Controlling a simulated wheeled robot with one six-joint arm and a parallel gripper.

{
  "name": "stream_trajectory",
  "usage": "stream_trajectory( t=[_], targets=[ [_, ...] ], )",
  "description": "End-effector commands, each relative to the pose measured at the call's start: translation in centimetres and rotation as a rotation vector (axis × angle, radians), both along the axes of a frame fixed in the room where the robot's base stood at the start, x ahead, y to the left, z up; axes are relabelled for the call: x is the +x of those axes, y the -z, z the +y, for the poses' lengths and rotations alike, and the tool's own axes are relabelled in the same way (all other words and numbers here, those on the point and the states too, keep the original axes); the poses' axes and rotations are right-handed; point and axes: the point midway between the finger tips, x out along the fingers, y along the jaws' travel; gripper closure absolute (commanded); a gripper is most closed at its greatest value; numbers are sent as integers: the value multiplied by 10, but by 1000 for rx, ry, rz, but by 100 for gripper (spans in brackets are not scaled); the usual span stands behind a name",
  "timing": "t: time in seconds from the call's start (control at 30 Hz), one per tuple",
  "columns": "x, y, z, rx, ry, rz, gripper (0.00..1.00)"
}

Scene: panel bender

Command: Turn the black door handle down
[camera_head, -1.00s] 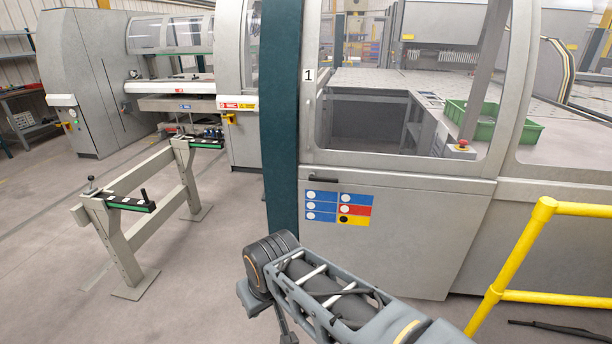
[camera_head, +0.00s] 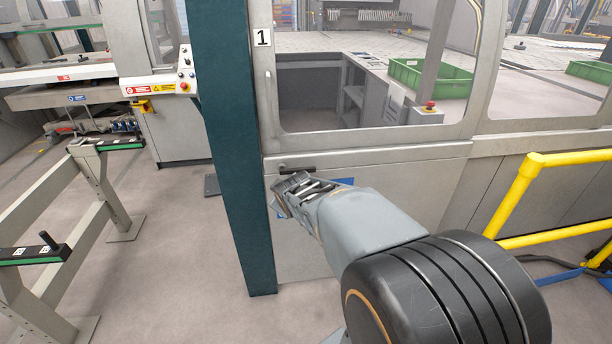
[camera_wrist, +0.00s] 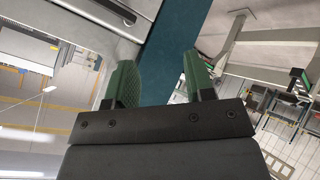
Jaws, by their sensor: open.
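The black door handle (camera_head: 297,168) is a short, roughly level bar near the top left of the grey door panel (camera_head: 400,172), below the window. In the wrist view a dark bar that looks like the handle (camera_wrist: 121,11) shows at the top edge, left of centre. My gripper (camera_wrist: 158,62) is open, with two green-padded fingers apart and nothing between them. In the head view my wrist end overlaps the panel just below the handle; its fingers cannot be made out there. I see no contact with the handle.
A dark teal post (camera_head: 222,140) stands just left of the door. A yellow railing (camera_head: 520,200) is at the right. A grey stand (camera_head: 105,190) is on the left floor. Green crates (camera_head: 430,76) sit behind the window.

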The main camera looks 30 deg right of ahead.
Motion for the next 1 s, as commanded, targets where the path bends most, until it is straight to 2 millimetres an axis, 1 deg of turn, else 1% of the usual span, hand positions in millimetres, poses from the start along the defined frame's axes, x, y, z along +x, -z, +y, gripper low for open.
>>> stream_trajectory(
  t=[0.03,0.1,0.2,0.3,0.4,0.53,0.67,0.73,0.87,1.0],
  targets=[
    [19,21,-28,-94,-43,-44,51],
    [42,32,-62,-242,-132,-117,51],
    [64,49,-102,-437,-256,-213,51],
    [74,68,-133,-601,-362,-295,51],
    [75,85,-154,-729,-448,-369,51],
    [72,100,-170,-843,-520,-447,51],
    [69,108,-177,-906,-558,-497,51],
    [71,110,-179,-923,-569,-512,51],
    [87,109,-180,-933,-576,-521,51],
    [114,109,-180,-931,-577,-521,51]
  ],
)
